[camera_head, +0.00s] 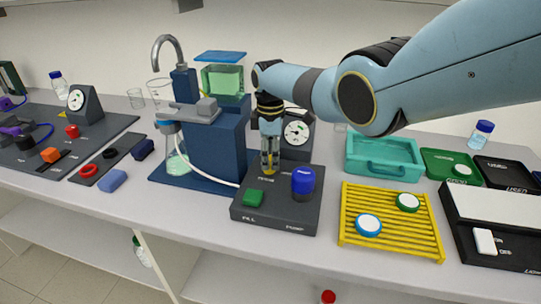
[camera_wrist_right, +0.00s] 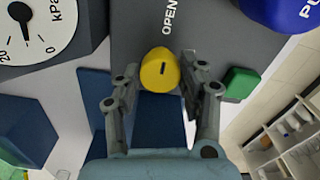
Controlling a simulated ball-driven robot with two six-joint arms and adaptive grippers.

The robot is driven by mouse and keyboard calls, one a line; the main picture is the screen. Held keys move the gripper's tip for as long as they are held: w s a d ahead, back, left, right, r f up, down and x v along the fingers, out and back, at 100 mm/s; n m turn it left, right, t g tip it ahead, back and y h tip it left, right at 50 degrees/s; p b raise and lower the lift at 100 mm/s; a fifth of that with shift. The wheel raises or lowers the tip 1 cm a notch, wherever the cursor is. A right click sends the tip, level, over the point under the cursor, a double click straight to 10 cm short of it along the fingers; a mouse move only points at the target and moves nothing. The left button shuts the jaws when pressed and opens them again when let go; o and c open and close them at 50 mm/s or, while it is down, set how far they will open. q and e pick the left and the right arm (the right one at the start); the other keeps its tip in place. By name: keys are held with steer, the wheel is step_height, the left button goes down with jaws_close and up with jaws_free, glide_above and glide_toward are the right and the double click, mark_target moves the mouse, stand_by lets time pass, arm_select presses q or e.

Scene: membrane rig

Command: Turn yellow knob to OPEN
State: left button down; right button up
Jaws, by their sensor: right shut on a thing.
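The yellow knob (camera_wrist_right: 155,75) sits on the dark control panel (camera_head: 275,222), with a short dark mark on its face. In the wrist view the word OPEN is printed on the panel just beyond the knob. My right gripper (camera_head: 270,168) points down at the panel. In the wrist view my right gripper (camera_wrist_right: 156,84) has a finger on each side of the knob and is shut on it. In the head view the fingers mostly hide the knob. My left gripper is not in view.
A blue knob (camera_head: 303,181) and a green button (camera_head: 253,197) stand close by on the same panel. A pressure gauge (camera_head: 297,133) is behind it, and a blue pump stand (camera_head: 212,150) is to the left. A yellow rack (camera_head: 390,237) lies to the right.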

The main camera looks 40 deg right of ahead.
mark_target(270, 159)
steer(key=o, duration=1.2)
steer(key=shift+c, duration=0.2)
step_height(270, 159, up, 12)
